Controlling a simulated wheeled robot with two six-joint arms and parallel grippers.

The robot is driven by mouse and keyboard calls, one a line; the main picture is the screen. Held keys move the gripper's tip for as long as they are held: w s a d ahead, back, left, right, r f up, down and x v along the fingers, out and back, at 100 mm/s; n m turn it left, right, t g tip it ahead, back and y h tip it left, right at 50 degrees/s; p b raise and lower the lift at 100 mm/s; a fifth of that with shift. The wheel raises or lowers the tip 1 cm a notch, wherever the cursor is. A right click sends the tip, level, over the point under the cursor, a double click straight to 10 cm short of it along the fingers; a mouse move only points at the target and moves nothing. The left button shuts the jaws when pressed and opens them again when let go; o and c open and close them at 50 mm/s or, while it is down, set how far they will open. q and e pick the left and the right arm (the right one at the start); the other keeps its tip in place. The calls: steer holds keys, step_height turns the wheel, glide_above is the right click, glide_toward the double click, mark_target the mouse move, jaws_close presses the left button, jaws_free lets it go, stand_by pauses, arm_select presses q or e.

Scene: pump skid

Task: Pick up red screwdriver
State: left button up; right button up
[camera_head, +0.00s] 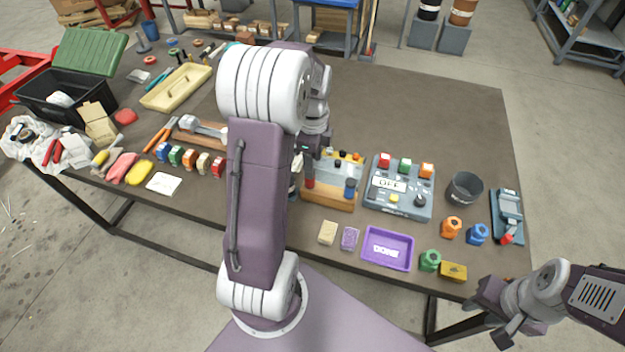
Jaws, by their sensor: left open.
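A red-handled screwdriver (309,172) stands upright in a wooden rack (328,200) near the middle of the table. A blue-handled tool (350,187) stands at the rack's right end. My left arm reaches up across the middle of the view and covers the rack's left side. My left gripper (322,142) is open, mostly hidden behind its own wrist, close to the red handle in the picture. I cannot tell whether it touches the handle. My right gripper (492,316) is at the lower right, off the table's front edge and far from the rack; its jaw opening is unclear.
A control box (398,200) with coloured buttons stands just right of the rack. A purple tray (388,249), a dark cup (464,188) and small coloured valves lie further right. Several coloured blocks line the left. The table's back right is clear.

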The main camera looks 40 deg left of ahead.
mark_target(310, 184)
arm_select(q)
steer(key=f, duration=0.3)
steer(key=s+f, duration=0.1)
steer(key=f, duration=0.1)
steer(key=shift+a, duration=0.25)
steer(key=shift+w+f, duration=0.1)
jaws_close()
